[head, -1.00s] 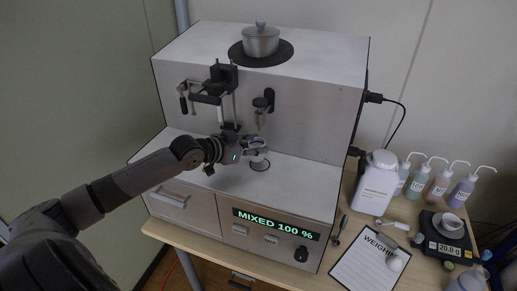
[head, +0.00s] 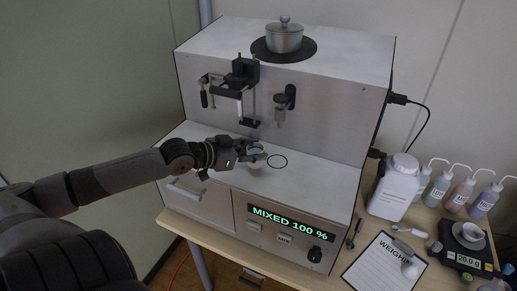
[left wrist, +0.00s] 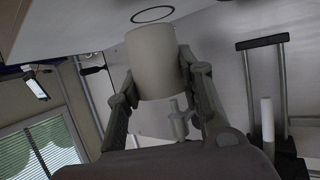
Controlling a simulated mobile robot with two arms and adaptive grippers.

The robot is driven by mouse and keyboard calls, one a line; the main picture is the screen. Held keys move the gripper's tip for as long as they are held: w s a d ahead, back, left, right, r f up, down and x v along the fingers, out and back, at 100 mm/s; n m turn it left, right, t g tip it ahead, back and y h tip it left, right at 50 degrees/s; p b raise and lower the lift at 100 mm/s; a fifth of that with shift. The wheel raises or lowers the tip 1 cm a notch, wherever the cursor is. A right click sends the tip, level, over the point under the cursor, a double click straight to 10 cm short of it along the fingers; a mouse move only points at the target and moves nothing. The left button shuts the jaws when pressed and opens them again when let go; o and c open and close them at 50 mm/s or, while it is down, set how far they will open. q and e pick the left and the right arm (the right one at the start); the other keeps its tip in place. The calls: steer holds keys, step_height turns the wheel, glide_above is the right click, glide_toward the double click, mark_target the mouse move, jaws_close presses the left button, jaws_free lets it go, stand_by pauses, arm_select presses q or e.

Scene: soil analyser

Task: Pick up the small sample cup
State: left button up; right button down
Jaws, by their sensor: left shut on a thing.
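My left gripper (head: 258,152) is shut on the small sample cup (head: 255,164), just left of the black ring mark on the analyser's ledge. In the head view the fingers hide much of the cup. In the left wrist view the cup (left wrist: 155,62) is a plain pale cylinder between the two fingers (left wrist: 162,90). The ring (head: 277,160) is empty; it also shows beyond the cup in the left wrist view (left wrist: 153,14). My right gripper is not in view.
The soil analyser (head: 330,115) has a nozzle (head: 281,105) above the ledge and a black-clamped bracket (head: 238,80) at left. A lidded pot (head: 284,38) stands on top. At right are a white bottle (head: 393,188), several wash bottles, a clipboard (head: 380,268) and a scale (head: 468,252).

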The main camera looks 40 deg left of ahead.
arm_select(q)
steer(key=shift+s+a+p, duration=0.25)
steer(key=shift+s+a, duration=0.05)
steer(key=shift+s, duration=0.85)
steer(key=shift+s+a+p, duration=0.25)
steer(key=shift+s+a, duration=0.05)
steer(key=shift+s, duration=0.8)
steer(key=shift+s+a+p, duration=0.25)
steer(key=shift+s+a, duration=0.05)
steer(key=shift+s, duration=0.85)
steer(key=shift+s+a, duration=0.25)
steer(key=shift+s, duration=0.9)
